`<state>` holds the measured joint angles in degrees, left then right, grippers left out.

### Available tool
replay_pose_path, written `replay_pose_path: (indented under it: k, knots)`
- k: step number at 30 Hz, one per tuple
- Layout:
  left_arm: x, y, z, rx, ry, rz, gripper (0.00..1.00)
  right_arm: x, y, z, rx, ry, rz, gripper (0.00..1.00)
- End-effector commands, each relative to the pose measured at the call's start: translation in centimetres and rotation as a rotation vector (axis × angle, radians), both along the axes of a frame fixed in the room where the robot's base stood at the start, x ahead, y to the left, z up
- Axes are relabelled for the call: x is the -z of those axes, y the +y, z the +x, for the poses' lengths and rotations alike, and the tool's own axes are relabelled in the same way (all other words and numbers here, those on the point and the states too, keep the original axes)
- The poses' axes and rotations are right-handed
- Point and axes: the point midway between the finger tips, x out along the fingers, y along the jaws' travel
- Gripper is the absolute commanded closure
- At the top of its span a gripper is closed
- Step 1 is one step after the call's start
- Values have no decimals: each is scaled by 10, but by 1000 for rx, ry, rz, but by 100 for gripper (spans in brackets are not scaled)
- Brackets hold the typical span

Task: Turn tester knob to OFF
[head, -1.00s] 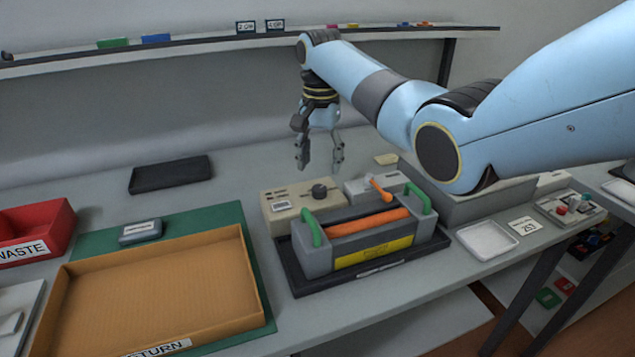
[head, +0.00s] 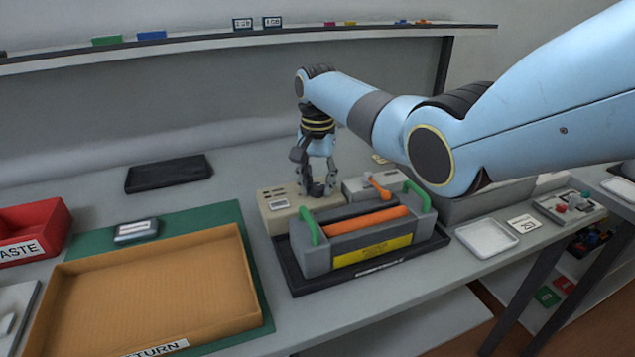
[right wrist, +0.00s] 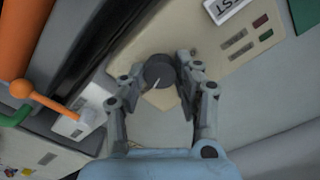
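The tester is a beige box (head: 275,207) behind the toner cartridge, and it also fills the upper part of the right wrist view (right wrist: 215,65). Its dark round knob (right wrist: 158,71) has a pale pointer mark. My right gripper (head: 318,191) points down over the tester's top. In the right wrist view its two fingers (right wrist: 160,75) stand open on either side of the knob, close to it; I cannot tell whether they touch it. In the head view the fingers largely hide the knob. My left gripper is not in view.
A grey cartridge with green end handles and an orange roller (head: 368,221) sits in a black tray (head: 300,286) in front. A grey box with an orange lever (head: 378,186) stands right of the tester. The orange return tray (head: 150,290) lies left.

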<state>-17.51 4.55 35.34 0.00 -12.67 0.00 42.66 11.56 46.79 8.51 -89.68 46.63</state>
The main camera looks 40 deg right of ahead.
Motion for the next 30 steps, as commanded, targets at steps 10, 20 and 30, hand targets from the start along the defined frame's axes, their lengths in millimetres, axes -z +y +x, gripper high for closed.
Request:
replay_pose_path:
  k: [10,20,30]
  knots:
    - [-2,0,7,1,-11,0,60,0,0,0,-11,-1,0,100]
    - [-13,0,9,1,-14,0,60,-3,0,1,-159,-1,0,100]
    - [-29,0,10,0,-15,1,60,-3,0,1,-468,-1,0,100]
